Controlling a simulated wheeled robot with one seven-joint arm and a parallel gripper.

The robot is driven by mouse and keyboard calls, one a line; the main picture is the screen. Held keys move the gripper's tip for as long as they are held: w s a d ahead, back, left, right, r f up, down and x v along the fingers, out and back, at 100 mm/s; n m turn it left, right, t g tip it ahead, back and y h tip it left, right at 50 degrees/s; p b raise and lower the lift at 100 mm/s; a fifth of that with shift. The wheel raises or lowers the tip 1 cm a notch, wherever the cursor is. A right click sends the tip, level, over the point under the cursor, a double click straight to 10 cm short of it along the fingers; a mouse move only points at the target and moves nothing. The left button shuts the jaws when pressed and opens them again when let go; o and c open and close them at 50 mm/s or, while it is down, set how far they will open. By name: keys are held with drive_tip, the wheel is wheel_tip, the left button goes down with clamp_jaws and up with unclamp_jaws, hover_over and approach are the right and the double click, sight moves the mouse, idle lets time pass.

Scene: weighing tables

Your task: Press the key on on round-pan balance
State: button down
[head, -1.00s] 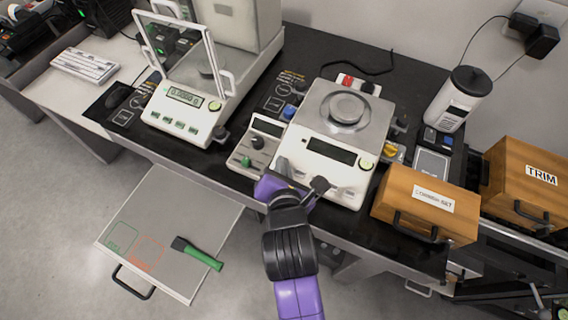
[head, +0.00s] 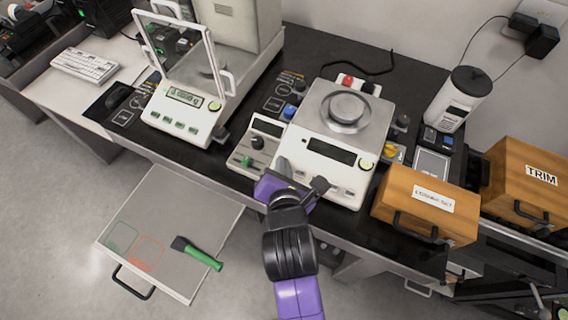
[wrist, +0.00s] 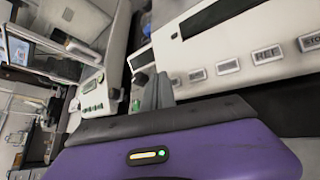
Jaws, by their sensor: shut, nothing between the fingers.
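The round-pan balance (head: 373,137) is a white box with a round metal pan (head: 345,107) and a dark display (head: 331,151). In the wrist view its front panel shows a row of grey keys (wrist: 228,66). One key reads like REF (wrist: 266,53); the labels further left are too small to read. My gripper (head: 282,167) is shut and empty, at the balance's front left corner. My gripper hides part of the front in the head view.
A control box (head: 254,145) with knobs stands close left of the balance. A glass-shielded balance (head: 180,118) with a lit display is further left. A wooden case (head: 424,205) stands close right. A green-handled tool (head: 198,254) lies on the lower pull-out shelf (head: 185,205).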

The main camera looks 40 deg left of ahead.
drive_tip(key=shift+w+f, duration=0.1)
drive_tip(key=shift+f, duration=0.1)
drive_tip(key=shift+f, duration=0.2)
drive_tip(key=shift+w+f, duration=0.15)
drive_tip(key=shift+f, duration=0.25)
idle(0.9)
drive_tip(key=shift+r, duration=0.1)
drive_tip(key=shift+s+r+p, duration=0.25)
drive_tip(key=shift+r+p, duration=0.45)
drive_tip(key=shift+p, duration=0.25)
drive_tip(key=r+p, duration=0.2)
drive_tip(key=s+r+p, duration=0.1)
drive_tip(key=r+p, duration=0.1)
drive_tip(key=p, duration=0.1)
drive_tip(key=shift+s+d+r, duration=0.15)
drive_tip(key=shift+s+r, duration=0.05)
drive_tip(key=shift+r, duration=0.2)
idle(0.7)
